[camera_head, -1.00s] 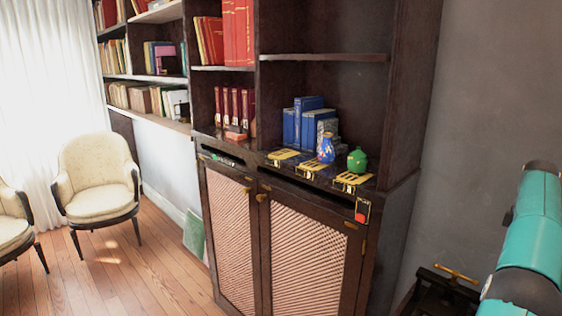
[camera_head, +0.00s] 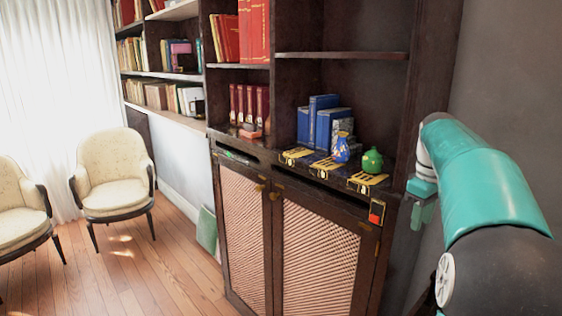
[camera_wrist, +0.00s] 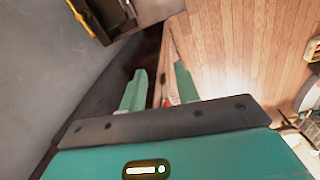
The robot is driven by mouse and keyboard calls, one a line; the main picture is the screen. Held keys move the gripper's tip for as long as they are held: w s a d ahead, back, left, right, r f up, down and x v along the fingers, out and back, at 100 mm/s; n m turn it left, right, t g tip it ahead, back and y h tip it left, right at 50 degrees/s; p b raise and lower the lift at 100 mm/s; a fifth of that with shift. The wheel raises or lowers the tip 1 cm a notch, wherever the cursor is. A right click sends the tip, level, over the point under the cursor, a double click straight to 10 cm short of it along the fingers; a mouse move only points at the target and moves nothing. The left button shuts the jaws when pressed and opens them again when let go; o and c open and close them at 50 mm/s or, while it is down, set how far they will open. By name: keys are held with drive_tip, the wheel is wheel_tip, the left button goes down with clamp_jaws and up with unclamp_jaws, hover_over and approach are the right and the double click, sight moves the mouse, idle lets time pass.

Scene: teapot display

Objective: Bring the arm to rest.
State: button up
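My teal arm (camera_head: 485,185) is bent at the right of the head view, beside the cabinet's right side. In the wrist view my gripper (camera_wrist: 158,88) has two teal fingers standing apart with nothing held between them. A green teapot (camera_head: 373,161) and a blue patterned vase (camera_head: 342,148) stand on the cabinet ledge, on yellow-marked dark stands (camera_head: 366,180). My gripper is away from both; neither shows in the wrist view.
The dark bookcase (camera_head: 437,70) rises close to my arm, with blue books (camera_head: 322,118) on the shelf behind the vase. A grey wall is at the right. Pale armchairs (camera_head: 113,170) stand at the left on open wooden floor (camera_head: 130,262). A dark furniture piece (camera_wrist: 122,15) shows at the wrist view's top.

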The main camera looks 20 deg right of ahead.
drive_tip(key=s+a+m+t, duration=0.1)
drive_tip(key=s+a, duration=0.2)
drive_tip(key=a, duration=0.7)
drive_tip(key=s+a+t, duration=0.1)
drive_tip(key=s+a, duration=0.2)
drive_tip(key=a, duration=0.7)
drive_tip(key=s+a+f+m+t, duration=0.2)
drive_tip(key=s+a+f+t, duration=0.1)
drive_tip(key=s+a+f, duration=0.6)
drive_tip(key=s+a, duration=0.2)
drive_tip(key=a, duration=0.2)
drive_tip(key=shift+f+y, duration=0.25)
drive_tip(key=shift+y, duration=0.15)
drive_tip(key=shift+s+d, duration=0.15)
drive_tip(key=shift+d, duration=0.05)
